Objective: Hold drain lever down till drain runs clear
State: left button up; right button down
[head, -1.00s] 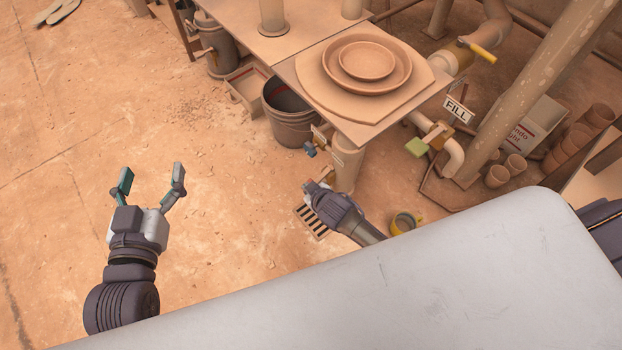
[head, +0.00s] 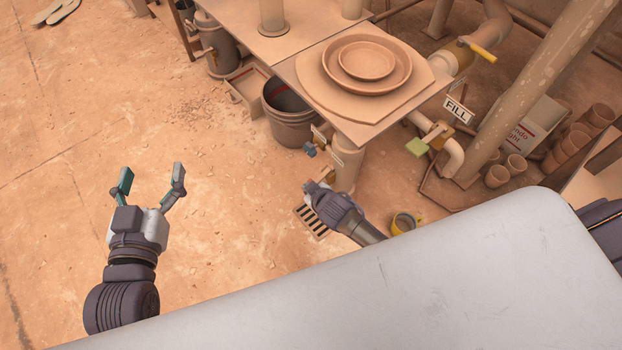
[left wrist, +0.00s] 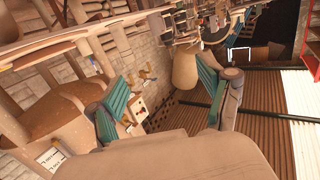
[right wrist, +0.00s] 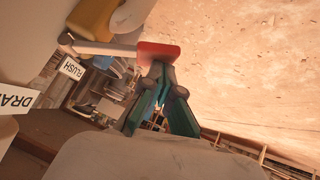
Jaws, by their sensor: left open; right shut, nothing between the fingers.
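A red-handled lever (right wrist: 158,52) on a pale rod runs out from a brass valve (right wrist: 92,18) in the right wrist view. A sign reading "DRA", cut off by the frame edge (right wrist: 15,98), is at its left. My right gripper (right wrist: 160,80) is shut and empty, its fingertips at the red handle; whether they touch it I cannot tell. In the head view my right gripper (head: 312,188) is beside the post under the table and hides the red handle. The floor grate (head: 306,224) is partly hidden below it; no flow shows. My left gripper (head: 150,180) is open and empty over bare floor.
A blue handle (head: 310,150) sits just above my right gripper. A FLUSH sign (right wrist: 72,68) shows in the right wrist view. A green handle (head: 416,148) is near the FILL sign (head: 457,109). A bucket (head: 290,130) stands beside the table.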

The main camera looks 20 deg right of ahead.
jog(key=shift+s+d+f, duration=0.25)
jog(key=shift+f, duration=0.05)
dwell(0.5)
jog(key=shift+a+r+p, duration=0.25)
jog(key=shift+r+p, duration=0.5)
jog(key=shift+p, duration=0.1)
pick_arm(q)
jog(key=s+a+f+g+y+p, duration=0.2)
jog(key=s+a+f+g+p, duration=0.15)
jog(key=s+f+g, duration=0.35)
jog(key=s+a+f+g+y+p, duration=0.2)
jog(key=s+a+f+g, duration=0.3)
jog(key=s, duration=0.5)
jog(key=shift+n+g, duration=0.3)
jog(key=shift+g, duration=0.3)
jog(key=shift+d+p+x, duration=0.15)
jog(key=shift+p+x, duration=0.15)
jog(key=shift+x, duration=0.8)
jog(key=shift+d+p+x, duration=0.2)
jog(key=shift+p+x, duration=0.05)
jog(key=shift+x, duration=0.9)
pick_arm(e)
jog(key=s+a+r, duration=0.2)
jog(key=s+r, duration=0.5)
jog(key=r, duration=0.2)
jog(key=shift+s, duration=0.4)
pick_arm(q)
jog(key=shift+w, duration=0.2)
pick_arm(e)
jog(key=shift+r, duration=0.1)
